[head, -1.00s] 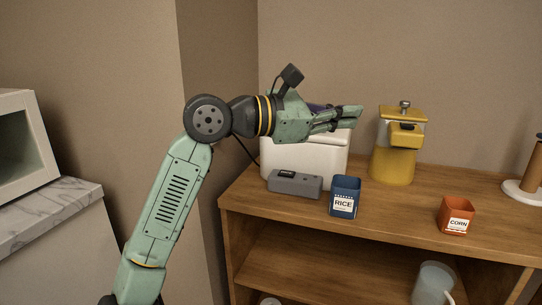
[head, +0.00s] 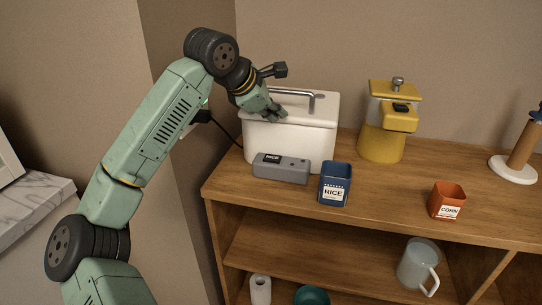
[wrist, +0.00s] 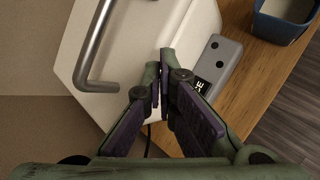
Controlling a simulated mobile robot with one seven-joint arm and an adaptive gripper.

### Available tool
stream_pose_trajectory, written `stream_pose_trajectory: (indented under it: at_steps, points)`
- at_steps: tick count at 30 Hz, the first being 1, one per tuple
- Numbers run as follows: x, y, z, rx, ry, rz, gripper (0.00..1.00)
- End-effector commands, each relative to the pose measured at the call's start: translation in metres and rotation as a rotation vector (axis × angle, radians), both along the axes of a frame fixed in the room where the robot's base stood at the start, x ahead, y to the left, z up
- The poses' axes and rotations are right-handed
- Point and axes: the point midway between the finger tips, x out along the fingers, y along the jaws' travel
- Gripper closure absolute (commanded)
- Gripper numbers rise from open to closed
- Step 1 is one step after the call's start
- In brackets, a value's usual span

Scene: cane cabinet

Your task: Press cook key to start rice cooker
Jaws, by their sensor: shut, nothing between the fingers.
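A white box-shaped cooker (head: 290,147) with a lid and a metal bar handle (head: 313,97) stands at the left end of the cabinet top. A low grey panel (head: 281,172) with a dark RICE label sits against its front. In the wrist view the grey panel (wrist: 226,56) shows two dark round keys and part of its label; the cooker lid (wrist: 135,60) and handle are on the left. My gripper (head: 281,117) is shut and empty, pointing down over the cooker's front left part. In the wrist view its fingertips (wrist: 160,60) overlap the cooker, left of the panel. Contact cannot be told.
A blue RICE container (head: 335,184) stands right beside the panel. A yellow grinder-like appliance (head: 381,143), an orange CORN container (head: 446,201) and a paper towel holder (head: 514,169) stand further right. A glass pitcher (head: 418,266) is on the lower shelf. A wall is close on the left.

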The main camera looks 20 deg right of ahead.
Motion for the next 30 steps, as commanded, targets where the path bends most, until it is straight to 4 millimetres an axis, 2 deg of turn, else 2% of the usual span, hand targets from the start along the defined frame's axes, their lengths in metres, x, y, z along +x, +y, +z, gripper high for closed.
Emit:
stream_pose_trajectory:
  at_steps: [8, 24, 30]
  points:
    - [0.000, 0.000, -0.010, -0.003, 0.002, -0.001, 1.00]
    - [0.000, 0.000, -0.080, -0.002, 0.000, 0.000, 1.00]
    - [0.000, 0.000, -0.088, -0.002, 0.000, 0.000, 1.00]
